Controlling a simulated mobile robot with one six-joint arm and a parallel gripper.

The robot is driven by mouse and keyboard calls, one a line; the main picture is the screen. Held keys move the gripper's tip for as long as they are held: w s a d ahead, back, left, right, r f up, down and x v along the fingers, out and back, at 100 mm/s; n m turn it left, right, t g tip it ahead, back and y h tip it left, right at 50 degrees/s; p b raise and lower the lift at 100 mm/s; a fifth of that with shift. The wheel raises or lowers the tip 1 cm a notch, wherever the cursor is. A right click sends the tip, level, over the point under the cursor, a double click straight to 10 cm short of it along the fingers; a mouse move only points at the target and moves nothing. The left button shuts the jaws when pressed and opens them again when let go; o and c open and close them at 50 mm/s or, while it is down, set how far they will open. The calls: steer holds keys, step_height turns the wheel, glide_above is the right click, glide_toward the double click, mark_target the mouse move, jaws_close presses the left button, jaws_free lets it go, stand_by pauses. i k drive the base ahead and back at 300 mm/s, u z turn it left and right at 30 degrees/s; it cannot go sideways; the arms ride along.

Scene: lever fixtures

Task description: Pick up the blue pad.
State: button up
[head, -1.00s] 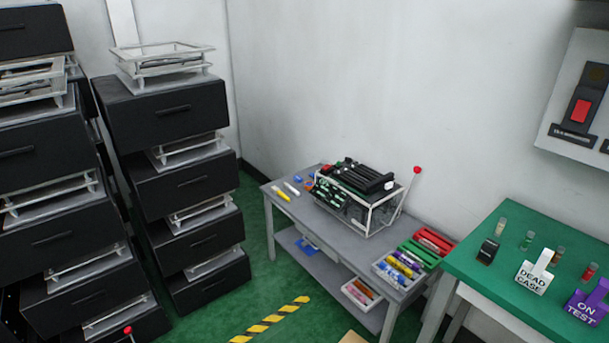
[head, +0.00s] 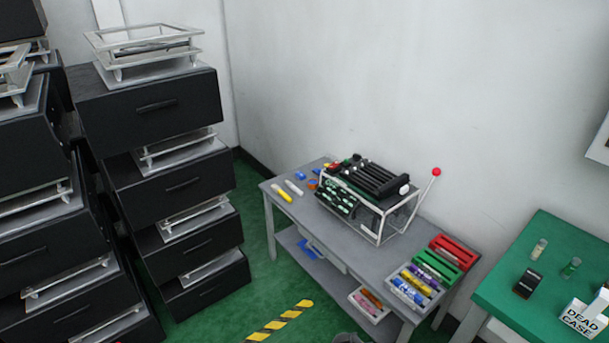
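A small blue object (head: 301,175) lies on the far left part of the grey table's top, near white and yellow marker-like pieces. A larger flat blue item (head: 309,248) lies on the table's lower shelf at the left. I cannot tell which of these is the blue pad, as both are small in the head view. My gripper is not in view.
The grey table (head: 325,225) carries a wire-framed machine (head: 367,195) with a red-knobbed lever and trays of coloured pieces (head: 415,284). Black drawer stacks (head: 150,108) stand left. A green table (head: 510,305) stands right. Green floor lies between the drawers and grey table.

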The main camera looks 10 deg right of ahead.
mark_target(299, 175)
steer(key=u, duration=0.3)
steer(key=i, duration=0.5)
steer(key=u, duration=0.7)
steer(key=i, duration=1.35)
steer(key=u, duration=0.1)
